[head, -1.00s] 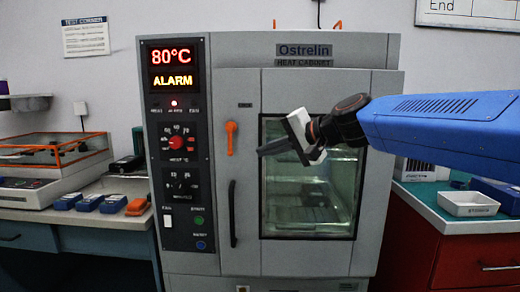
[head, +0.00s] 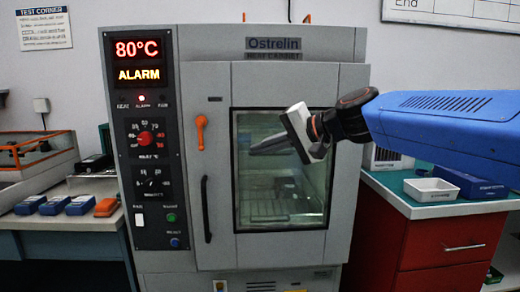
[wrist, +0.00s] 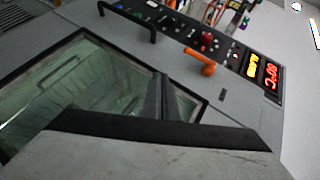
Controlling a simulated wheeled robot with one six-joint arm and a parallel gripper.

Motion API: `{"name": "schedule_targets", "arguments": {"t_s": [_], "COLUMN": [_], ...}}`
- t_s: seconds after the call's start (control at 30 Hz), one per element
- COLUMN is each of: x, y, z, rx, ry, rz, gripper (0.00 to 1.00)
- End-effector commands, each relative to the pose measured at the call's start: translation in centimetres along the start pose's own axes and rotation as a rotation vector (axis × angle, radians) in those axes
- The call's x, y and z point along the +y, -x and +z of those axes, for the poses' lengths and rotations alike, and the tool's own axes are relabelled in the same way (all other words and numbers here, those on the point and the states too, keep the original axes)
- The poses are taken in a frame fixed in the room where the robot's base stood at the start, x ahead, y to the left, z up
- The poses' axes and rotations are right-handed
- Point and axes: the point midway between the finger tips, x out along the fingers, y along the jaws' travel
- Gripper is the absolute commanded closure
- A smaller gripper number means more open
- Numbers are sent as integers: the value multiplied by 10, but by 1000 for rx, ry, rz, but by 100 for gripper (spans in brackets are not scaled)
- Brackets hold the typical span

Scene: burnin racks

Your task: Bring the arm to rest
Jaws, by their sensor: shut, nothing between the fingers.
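My gripper (head: 252,150) is in front of the glass window of the heat cabinet, its dark fingers pointing left, together and empty. In the wrist view my gripper (wrist: 159,78) also shows as dark fingers against the window. The grey heat cabinet (head: 265,80) stands with its door closed. Its display (head: 140,61) reads 80°C and ALARM, and a red lamp glows below. An orange latch (head: 201,132) and a black door handle (head: 206,209) are left of the window. My blue arm reaches in from the right.
A left bench holds an orange-edged clear box (head: 38,148), several blue devices (head: 54,205) and an orange one (head: 105,207). A red drawer unit (head: 440,245) at right carries a white tray (head: 431,189) and a blue box (head: 466,183).

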Motion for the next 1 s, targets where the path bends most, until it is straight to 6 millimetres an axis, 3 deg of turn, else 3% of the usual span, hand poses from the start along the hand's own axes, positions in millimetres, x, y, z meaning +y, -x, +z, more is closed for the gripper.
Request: {"name": "schedule_targets", "arguments": {"t_s": [0.17, 0.37, 0.7, 0.83, 1.0], "x": [30, 125, 297, 346, 380], "y": [12, 49, 132, 160, 182], "z": [16, 63, 142, 163, 177], "rx": [-5, -31, -113, -145, -171], "ry": [46, 188, 424, 490, 539], "rz": [68, 287, 699, 825, 918], "gripper": [100, 100, 100, 100, 100]}}
